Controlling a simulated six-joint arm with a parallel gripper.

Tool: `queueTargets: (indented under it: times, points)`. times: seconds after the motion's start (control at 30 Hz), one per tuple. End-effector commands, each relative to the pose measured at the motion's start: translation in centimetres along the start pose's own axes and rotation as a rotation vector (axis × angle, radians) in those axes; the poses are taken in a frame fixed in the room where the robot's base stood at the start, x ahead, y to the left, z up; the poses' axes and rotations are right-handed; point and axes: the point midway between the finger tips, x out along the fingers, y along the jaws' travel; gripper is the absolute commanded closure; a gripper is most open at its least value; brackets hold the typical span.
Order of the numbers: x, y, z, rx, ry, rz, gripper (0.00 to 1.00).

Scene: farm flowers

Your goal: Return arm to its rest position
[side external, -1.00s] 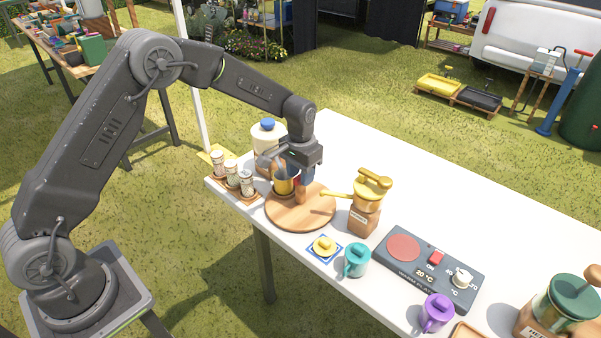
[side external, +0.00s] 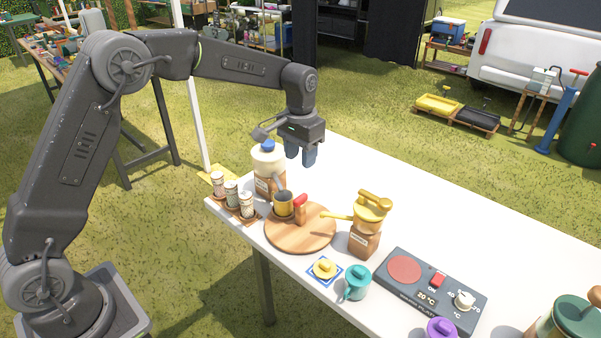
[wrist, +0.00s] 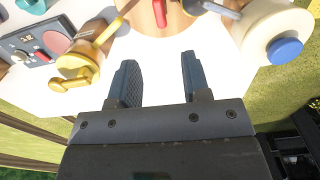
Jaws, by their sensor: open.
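My gripper (side external: 301,155) hangs above the back part of the white table, higher than the jar with the blue knob (side external: 268,165). In the wrist view my gripper (wrist: 160,75) has its two fingers apart, with only white tabletop between them. It holds nothing. My arm reaches in from the left, its elbow raised.
Shakers (side external: 232,195) stand at the table's left edge. A yellow pot on a wooden block (side external: 368,225), a hot plate (side external: 430,290), a teal mug (side external: 357,283) and a purple mug (side external: 440,328) stand to the right. The tabletop (side external: 420,205) behind them is clear.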

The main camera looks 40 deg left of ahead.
Motion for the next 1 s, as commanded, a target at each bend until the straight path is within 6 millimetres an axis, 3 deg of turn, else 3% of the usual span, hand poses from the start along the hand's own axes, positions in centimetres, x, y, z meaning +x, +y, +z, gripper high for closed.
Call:
queueTargets:
  times: [0.13, 0.53, 0.67, 0.77, 1.0]
  points:
    - [-1.4, 0.0, 0.0, 0.000, 0.001, 0.000, 0.56]
    - [-1.9, 0.0, 0.1, 0.000, 0.000, 0.000, 0.56]
    - [-3.2, 0.0, 1.0, 0.000, 0.020, 0.000, 0.56]
    - [-5.6, 0.0, 2.9, -0.002, 0.059, -0.001, 0.56]
    - [-11.2, 0.1, 10.8, -0.006, 0.182, -0.002, 0.56]
